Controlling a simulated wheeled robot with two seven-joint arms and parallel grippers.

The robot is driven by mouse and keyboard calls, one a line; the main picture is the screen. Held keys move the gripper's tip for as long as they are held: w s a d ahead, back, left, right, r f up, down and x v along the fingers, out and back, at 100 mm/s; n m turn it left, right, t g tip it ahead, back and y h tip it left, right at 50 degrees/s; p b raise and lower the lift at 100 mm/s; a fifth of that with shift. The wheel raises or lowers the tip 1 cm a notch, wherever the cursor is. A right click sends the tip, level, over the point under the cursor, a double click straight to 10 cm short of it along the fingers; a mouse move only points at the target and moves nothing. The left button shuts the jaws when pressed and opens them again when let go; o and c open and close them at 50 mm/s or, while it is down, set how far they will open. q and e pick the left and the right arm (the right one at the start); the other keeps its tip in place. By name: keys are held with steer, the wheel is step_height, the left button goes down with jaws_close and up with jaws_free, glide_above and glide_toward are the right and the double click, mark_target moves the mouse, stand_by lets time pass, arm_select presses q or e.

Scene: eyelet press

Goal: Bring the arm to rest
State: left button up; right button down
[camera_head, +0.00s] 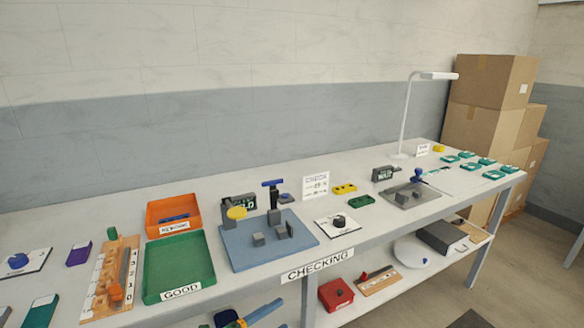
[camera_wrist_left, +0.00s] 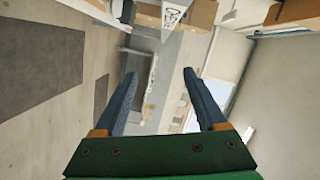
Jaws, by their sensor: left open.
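My left gripper (camera_wrist_left: 159,76) shows in the wrist view with its two blue fingers well apart and nothing between them. Beyond the fingers are the floor and, farther off, furniture seen at a slant. In the head view, blue and yellow parts at the bottom edge, in front of the bench, look like this same gripper (camera_head: 250,314), mostly cut off by the frame. It is clear of the bench-top objects. My right gripper is in neither view.
The long bench (camera_head: 130,208) carries a green GOOD tray (camera_head: 180,262), an orange tray (camera_head: 168,203), a blue-grey fixture plate (camera_head: 245,250) and a grey fixture (camera_head: 412,197). A lower shelf holds a red box (camera_head: 336,294). Cardboard boxes (camera_head: 490,82) stand at the far right.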

arm_select(q)
steer(key=s+a+f+n+g+y, duration=0.1)
steer(key=s+a+f+n+y, duration=0.3)
steer(key=f, duration=0.4)
steer(key=s+a+f+n+y, duration=0.35)
steer(key=s+f+n, duration=0.2)
steer(key=f, duration=0.25)
steer(key=s+a+f+n+g+y, duration=0.1)
steer(key=s+a+f+n+y, duration=0.25)
steer(key=s+f+n, duration=0.35)
steer(key=s+a+f+n+g+y, duration=0.1)
steer(key=s+f+g, duration=0.3)
steer(key=s, duration=0.8)
steer(key=s+a+f+n+g+y, duration=0.1)
steer(key=s+a+f+n+g, duration=0.2)
steer(key=s, duration=1)
step_height(320, 180, down, 4)
steer(key=shift+s+r+n+g, duration=0.15)
steer(key=shift+s+n+g, duration=0.1)
steer(key=shift+n+g, duration=0.4)
